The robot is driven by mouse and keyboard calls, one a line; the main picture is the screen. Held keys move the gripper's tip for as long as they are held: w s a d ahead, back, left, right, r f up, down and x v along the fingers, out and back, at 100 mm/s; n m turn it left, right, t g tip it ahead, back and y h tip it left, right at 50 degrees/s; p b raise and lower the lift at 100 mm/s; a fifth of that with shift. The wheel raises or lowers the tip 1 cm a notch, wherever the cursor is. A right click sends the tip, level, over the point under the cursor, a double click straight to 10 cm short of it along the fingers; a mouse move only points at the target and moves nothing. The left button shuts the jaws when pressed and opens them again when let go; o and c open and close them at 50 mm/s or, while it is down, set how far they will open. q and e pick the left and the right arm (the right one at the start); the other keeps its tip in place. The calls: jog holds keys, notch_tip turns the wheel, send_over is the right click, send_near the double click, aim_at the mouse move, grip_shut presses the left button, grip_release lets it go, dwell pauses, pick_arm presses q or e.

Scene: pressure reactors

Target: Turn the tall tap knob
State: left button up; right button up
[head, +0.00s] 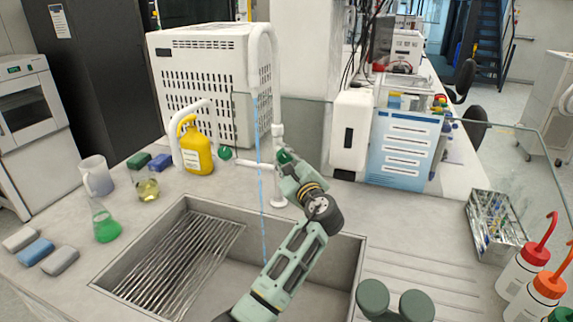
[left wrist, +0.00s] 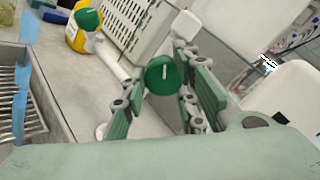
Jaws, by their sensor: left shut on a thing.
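The tall white tap (head: 262,45) arches up behind the sink, and a thin blue stream of water (head: 258,150) runs from it into the sink. A round green knob (left wrist: 162,75) with a white line on it sits on the tap fittings. My left gripper (head: 288,168) reaches this knob from the front right. In the left wrist view its fingers (left wrist: 160,88) stand on both sides of the knob and are shut on it. In the head view the gripper hides most of this knob. A second green knob (head: 224,152) is to the left, apart from the gripper.
The steel sink (head: 190,202) lies below my left arm. A yellow bottle (head: 196,150), a green flask (head: 105,226) and a beaker (head: 97,175) stand to its left. Wash bottles (head: 525,268) and a metal tray (head: 495,228) are at right. The ribbed drainboard (head: 425,272) is mostly clear.

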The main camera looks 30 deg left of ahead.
pick_arm(q)
jog(key=shift+s+f+n, duration=0.1)
jog(key=shift+f+n, duration=0.5)
jog(key=o, duration=1)
jog(key=shift+s+a+r, duration=0.1)
jog(key=shift+r, duration=0.1)
jog(key=shift+r, duration=0.1)
jog(key=v, duration=1.2)
